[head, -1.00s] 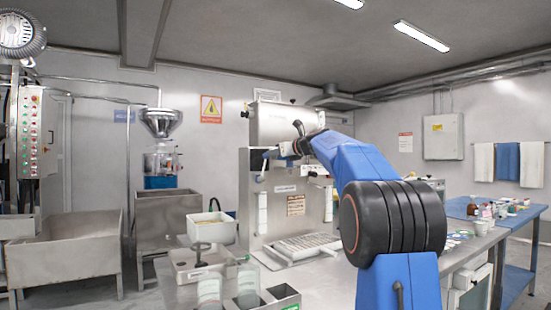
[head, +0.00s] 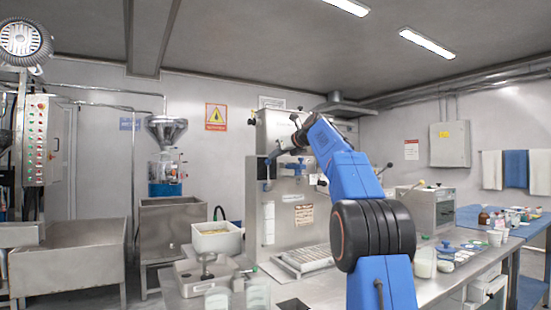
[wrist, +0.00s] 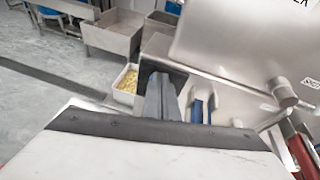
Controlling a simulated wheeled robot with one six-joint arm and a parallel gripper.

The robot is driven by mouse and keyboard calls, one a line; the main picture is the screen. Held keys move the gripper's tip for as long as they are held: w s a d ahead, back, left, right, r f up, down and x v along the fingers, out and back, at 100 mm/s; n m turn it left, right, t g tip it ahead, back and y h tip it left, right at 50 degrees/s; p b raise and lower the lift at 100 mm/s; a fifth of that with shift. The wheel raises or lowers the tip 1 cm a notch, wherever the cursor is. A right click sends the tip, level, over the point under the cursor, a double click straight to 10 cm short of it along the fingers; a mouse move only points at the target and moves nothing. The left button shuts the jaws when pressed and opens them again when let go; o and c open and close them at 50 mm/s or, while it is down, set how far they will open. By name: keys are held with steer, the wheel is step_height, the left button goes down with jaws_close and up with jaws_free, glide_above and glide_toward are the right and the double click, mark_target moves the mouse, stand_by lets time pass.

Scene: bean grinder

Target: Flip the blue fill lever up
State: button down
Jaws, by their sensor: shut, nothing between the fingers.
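The blue lever (wrist: 198,110) shows in the wrist view beside the steel machine, just right of my gripper's fingers, with a visible gap in the picture. Its lower part is hidden by my gripper body. My gripper (wrist: 160,84) is shut and empty, with its dark fingers together. In the head view, my gripper (head: 277,155) is at the upper left of the steel machine (head: 283,218); the lever there is too small to separate clearly from the gripper. I cannot tell whether they touch.
A white bin of yellowish contents (head: 216,240) stands left of the machine; it also shows in the wrist view (wrist: 127,84). Cups and jars (head: 425,262) stand on the steel table to the right. A metal hopper (head: 166,130) is further back left.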

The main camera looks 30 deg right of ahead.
steer(key=shift+w+r, duration=0.1)
steer(key=shift+w, duration=0.25)
steer(key=shift+w, duration=0.1)
stand_by(0.4)
steer(key=s+d+r, duration=0.2)
steer(key=s+r, duration=0.7)
steer(key=shift+s+d, duration=0.15)
steer(key=shift+d, duration=0.1)
steer(key=shift+r, duration=0.1)
stand_by(0.4)
